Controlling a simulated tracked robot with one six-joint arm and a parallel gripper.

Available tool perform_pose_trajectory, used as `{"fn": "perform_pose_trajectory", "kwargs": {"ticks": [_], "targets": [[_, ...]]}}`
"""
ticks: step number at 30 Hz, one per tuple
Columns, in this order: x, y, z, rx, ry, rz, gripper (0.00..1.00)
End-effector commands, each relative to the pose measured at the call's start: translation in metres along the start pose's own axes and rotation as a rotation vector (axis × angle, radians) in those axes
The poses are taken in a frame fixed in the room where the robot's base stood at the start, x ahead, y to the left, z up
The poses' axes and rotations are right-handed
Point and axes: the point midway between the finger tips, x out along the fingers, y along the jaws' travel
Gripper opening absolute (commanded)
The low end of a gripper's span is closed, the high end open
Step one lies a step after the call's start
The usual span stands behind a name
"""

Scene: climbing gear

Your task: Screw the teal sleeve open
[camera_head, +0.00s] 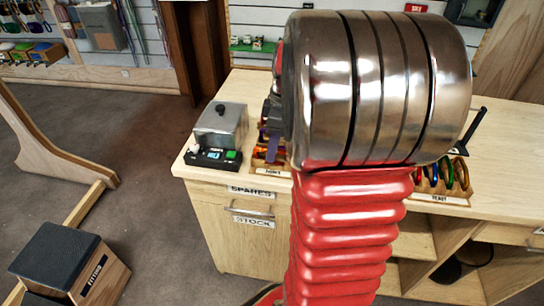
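I cannot make out a teal sleeve in this view. A wooden tray (440,197) with a label on its front stands on the counter at the right. It holds several coloured carabiners (447,173), including green, blue and orange ones, too small to tell their sleeves apart. A second labelled tray (271,168) with orange items is at the left, partly covered by my arm. My large metal arm joint and red ribbed arm section fill the middle. A dark and purple part (274,146) shows at the joint's left edge; I cannot tell whether it is my gripper. Fingertips are not visible.
The wooden counter (230,85) spans the middle, with drawers and open shelves below. A dark-topped wooden block (58,258) stands at lower left. Floor between is clear.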

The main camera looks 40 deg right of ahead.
Motion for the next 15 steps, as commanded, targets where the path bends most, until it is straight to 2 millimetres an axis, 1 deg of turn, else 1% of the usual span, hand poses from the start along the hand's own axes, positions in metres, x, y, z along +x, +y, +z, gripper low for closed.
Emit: {"fn": "perform_pose_trajectory", "kwargs": {"ticks": [5, 15], "targets": [[-0.0066, -0.0001, -0.0014, 0.0, 0.0, 0.0, 0.34], [-0.0067, -0.0005, -0.0014, 0.0, 0.0, 0.0, 0.34]]}}
